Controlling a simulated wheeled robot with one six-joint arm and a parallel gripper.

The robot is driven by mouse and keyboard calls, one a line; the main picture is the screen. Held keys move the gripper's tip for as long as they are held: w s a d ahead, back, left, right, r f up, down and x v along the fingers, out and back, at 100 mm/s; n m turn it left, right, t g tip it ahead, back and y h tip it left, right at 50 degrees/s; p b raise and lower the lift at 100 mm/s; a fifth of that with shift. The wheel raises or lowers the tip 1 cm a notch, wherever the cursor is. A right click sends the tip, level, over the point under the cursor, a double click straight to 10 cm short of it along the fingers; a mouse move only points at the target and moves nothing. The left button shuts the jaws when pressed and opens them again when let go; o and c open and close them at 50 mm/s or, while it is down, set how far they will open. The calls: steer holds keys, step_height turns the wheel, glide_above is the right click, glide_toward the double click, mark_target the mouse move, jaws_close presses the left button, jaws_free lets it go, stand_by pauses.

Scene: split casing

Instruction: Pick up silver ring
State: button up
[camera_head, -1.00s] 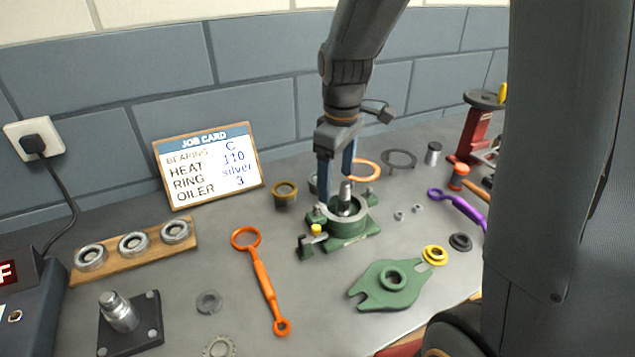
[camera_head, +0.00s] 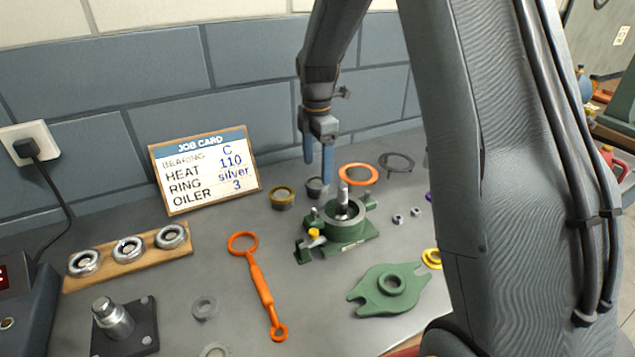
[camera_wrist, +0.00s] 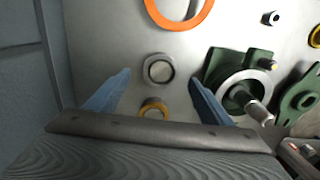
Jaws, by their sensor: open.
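The silver ring (camera_head: 315,189) is a short grey round piece on the bench, behind the green casing and right of the brass ring (camera_head: 283,196). My gripper (camera_head: 318,172) points down over it with two blue fingers, and one finger partly covers it. In the wrist view the silver ring (camera_wrist: 158,69) lies between the lines of the two open fingers (camera_wrist: 161,79), with nothing held. The brass ring (camera_wrist: 153,107) is close to it, nearer my palm. The height of the fingertips above the ring is hard to tell.
The green casing half with an upright shaft (camera_head: 345,218) stands just right and in front. An orange flat ring (camera_head: 358,175) lies behind it. The job card (camera_head: 204,172) leans at the wall. An orange spanner (camera_head: 260,285) and green cover (camera_head: 388,290) lie nearer.

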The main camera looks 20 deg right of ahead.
mark_target(317, 183)
steer(key=shift+s+f+p, duration=0.1)
steer(key=shift+f+p, duration=0.4)
steer(key=shift+f, duration=1.3)
steer(key=c, duration=1.2)
steer(key=shift+r, duration=0.1)
